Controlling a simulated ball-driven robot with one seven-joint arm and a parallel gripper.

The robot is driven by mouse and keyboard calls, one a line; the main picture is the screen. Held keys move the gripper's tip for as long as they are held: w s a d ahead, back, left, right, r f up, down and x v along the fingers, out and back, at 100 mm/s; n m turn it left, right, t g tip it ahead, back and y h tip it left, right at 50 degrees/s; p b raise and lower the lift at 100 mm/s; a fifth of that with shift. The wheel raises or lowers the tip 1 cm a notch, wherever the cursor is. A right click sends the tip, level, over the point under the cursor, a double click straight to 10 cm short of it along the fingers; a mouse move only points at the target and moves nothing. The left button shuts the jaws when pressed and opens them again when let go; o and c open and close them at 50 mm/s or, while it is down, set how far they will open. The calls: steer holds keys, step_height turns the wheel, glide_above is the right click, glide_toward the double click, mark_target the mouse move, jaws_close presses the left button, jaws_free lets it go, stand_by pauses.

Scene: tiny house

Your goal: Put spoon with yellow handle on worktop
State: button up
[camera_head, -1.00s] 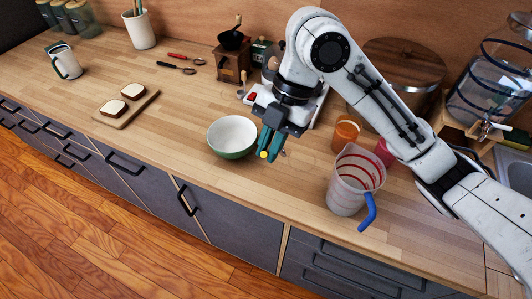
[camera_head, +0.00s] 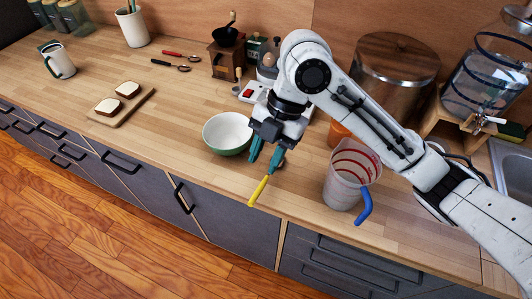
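The spoon with the yellow handle (camera_head: 259,190) is just below my gripper, near the front edge of the wooden worktop (camera_head: 185,132). Its handle slants down and left; its head is hidden or too small to make out by the fingertips. My gripper (camera_head: 265,163) has two teal fingers spread apart, with a gap between them. The handle's upper end shows beside the tip of the right finger; I cannot tell whether they touch. The handle appears to lie on the worktop.
A white-and-green bowl (camera_head: 227,132) stands close left of my gripper. A clear measuring jug (camera_head: 346,180) with a blue handle stands to the right, and an orange cup (camera_head: 338,133) behind it. A bread board (camera_head: 124,113) is farther left, with free worktop between.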

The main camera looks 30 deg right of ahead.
steer(key=v, duration=1.2)
